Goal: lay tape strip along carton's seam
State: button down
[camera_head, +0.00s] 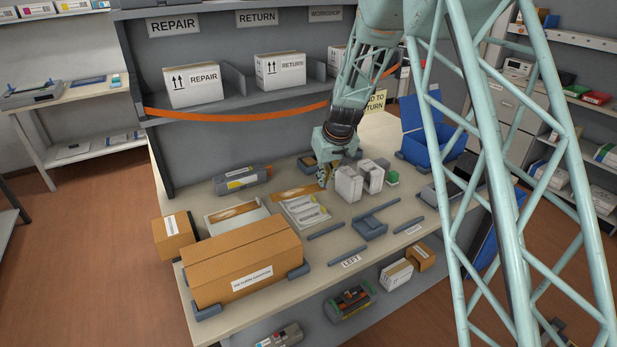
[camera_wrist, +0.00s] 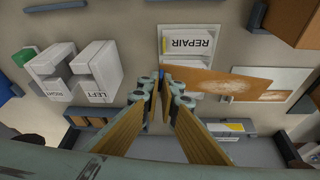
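The large brown carton (camera_head: 235,268), closed and labelled, sits at the table's front left; its seam runs along the top. A flat orange-brown strip (camera_head: 291,193), apparently the tape strip, lies just left of my gripper (camera_head: 324,180). In the wrist view the strip (camera_wrist: 235,82) reaches right from my fingertips (camera_wrist: 163,76), across a tray's edge. The fingertips are almost together and look shut on its end; the contact itself is partly hidden. A small blue bit shows at the tips. My gripper is well right of and behind the carton.
White boxes marked LEFT and RIGHT (camera_wrist: 97,75) stand close beside my gripper. A REPAIR tray (camera_wrist: 165,42) and another light tray (camera_head: 212,222) lie near the strip. A small carton (camera_head: 174,238) is left of the large one; a blue bin (camera_head: 433,140) stands right.

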jog(key=s+d+r+m, duration=0.1)
jog(key=s+d+m, duration=0.1)
jog(key=s+d, duration=0.7)
jog(key=s+d+r+m+h, duration=0.1)
jog(key=s+d+r+m, duration=0.1)
jog(key=s+d, duration=0.6)
jog(key=shift+s+d+r+h, duration=0.3)
jog(key=shift+s+d, duration=0.1)
jog(key=shift+s, duration=0.2)
jog(key=shift+a, duration=0.1)
